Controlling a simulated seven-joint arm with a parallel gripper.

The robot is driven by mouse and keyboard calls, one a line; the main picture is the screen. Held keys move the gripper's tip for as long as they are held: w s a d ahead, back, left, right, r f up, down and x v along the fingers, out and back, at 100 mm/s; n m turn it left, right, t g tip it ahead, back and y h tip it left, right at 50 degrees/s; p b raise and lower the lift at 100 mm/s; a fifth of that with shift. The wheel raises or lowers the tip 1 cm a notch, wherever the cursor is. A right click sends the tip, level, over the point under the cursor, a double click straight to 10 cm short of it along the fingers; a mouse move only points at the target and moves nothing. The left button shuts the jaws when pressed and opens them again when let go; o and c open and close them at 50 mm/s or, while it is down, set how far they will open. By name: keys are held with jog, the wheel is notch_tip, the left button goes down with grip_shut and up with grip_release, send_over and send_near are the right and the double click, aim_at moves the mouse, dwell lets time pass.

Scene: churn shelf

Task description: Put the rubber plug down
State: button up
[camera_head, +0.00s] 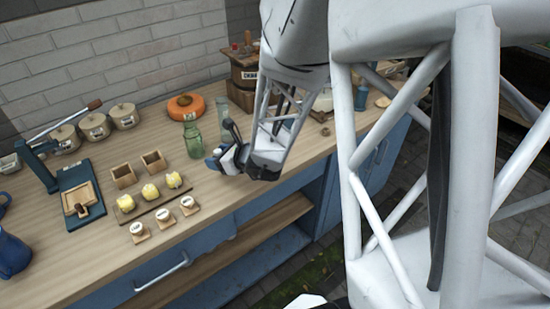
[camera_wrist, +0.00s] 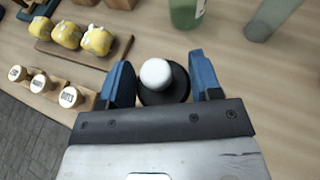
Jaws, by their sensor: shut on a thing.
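The rubber plug (camera_wrist: 163,96) shows in the wrist view as a round black body with a white rounded knob. My gripper (camera_wrist: 159,72) has its two blue fingers on either side of the plug and is shut on it. In the head view my gripper (camera_head: 222,155) is over the front right part of the wooden counter (camera_head: 285,140), near the green glass bottles. The plug is hard to make out there. I cannot tell whether its underside touches the counter.
A green bottle (camera_head: 193,139) stands just left of my gripper, with a clear green one (camera_head: 222,110) behind. A board with yellow lumps (camera_head: 150,192) and several labelled stoppers (camera_head: 163,215) lie further left. An orange round thing (camera_head: 186,106) and a wooden churn (camera_head: 244,68) stand behind.

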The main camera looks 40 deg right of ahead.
jog(key=s+d+m+h, duration=0.1)
jog(key=d, duration=0.4)
jog(key=d+m+h, duration=0.2)
jog(key=d, duration=0.4)
jog(key=s+d+m+t+h, duration=0.1)
jog(key=d+h, duration=0.1)
jog(key=d, duration=0.3)
jog(key=shift+s+d, duration=0.35)
jog(key=shift+s+d+m+h, duration=0.15)
jog(key=shift+d+m, duration=0.05)
jog(key=shift+d, duration=0.2)
jog(key=shift+s+d+m+h, duration=0.1)
jog(key=shift+d+m+h, duration=0.1)
jog(key=shift+d, duration=0.2)
jog(key=shift+f, duration=2.5)
jog(key=shift+f, duration=0.1)
jog(key=o, duration=0.9)
